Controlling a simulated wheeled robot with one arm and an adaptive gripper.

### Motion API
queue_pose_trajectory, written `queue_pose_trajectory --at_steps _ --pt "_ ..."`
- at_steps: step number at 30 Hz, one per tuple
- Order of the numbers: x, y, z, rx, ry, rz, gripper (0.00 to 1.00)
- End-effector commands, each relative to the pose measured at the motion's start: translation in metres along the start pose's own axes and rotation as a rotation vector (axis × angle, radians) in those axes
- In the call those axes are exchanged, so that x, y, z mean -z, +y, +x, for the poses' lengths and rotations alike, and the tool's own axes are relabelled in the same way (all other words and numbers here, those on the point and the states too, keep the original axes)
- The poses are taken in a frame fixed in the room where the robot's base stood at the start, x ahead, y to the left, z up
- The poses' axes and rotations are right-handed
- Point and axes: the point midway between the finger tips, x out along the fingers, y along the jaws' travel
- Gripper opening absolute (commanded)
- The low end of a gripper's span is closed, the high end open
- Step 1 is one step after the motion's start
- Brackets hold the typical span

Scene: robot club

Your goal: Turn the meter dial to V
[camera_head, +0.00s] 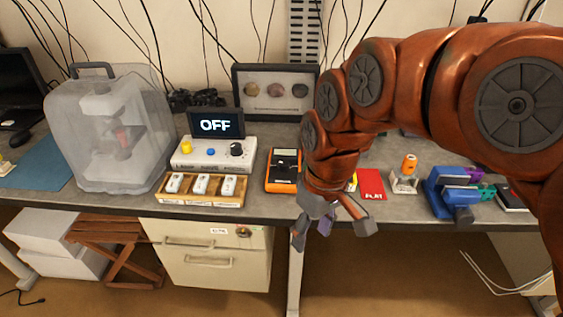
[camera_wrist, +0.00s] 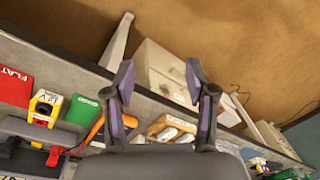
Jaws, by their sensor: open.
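A wooden tray (camera_head: 201,199) with three white items lies before the bench meter. A clear case (camera_head: 108,132) stands left. A red FLAT card (camera_head: 371,184), an orange-topped holder (camera_head: 407,175) and a blue vise (camera_head: 450,191) are right. A framed display (camera_head: 275,91) stands behind.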

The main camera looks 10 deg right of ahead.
Motion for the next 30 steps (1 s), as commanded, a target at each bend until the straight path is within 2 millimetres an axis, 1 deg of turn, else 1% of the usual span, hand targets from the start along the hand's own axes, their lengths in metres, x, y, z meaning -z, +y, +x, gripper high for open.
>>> queue_pose_trajectory --at_steps 1,6,11,12,15,18,22,25,30 --pt "0.022 0.004 -0.001 0.014 0.026 -0.052 0.56" --pt "0.089 0.025 -0.012 0.041 0.117 -0.215 0.56" --pt "0.147 0.056 -0.019 0.05 0.207 -0.333 0.56" --pt "0.16 0.065 -0.018 0.049 0.225 -0.357 0.56" --pt "0.19 0.09 -0.017 0.043 0.272 -0.407 0.56" --pt "0.212 0.115 -0.014 0.03 0.306 -0.442 0.56" --pt "0.231 0.14 -0.011 0.012 0.334 -0.47 0.56" --pt "0.237 0.151 -0.008 0.005 0.345 -0.482 0.56" --pt "0.241 0.156 -0.005 -0.001 0.35 -0.489 0.56"
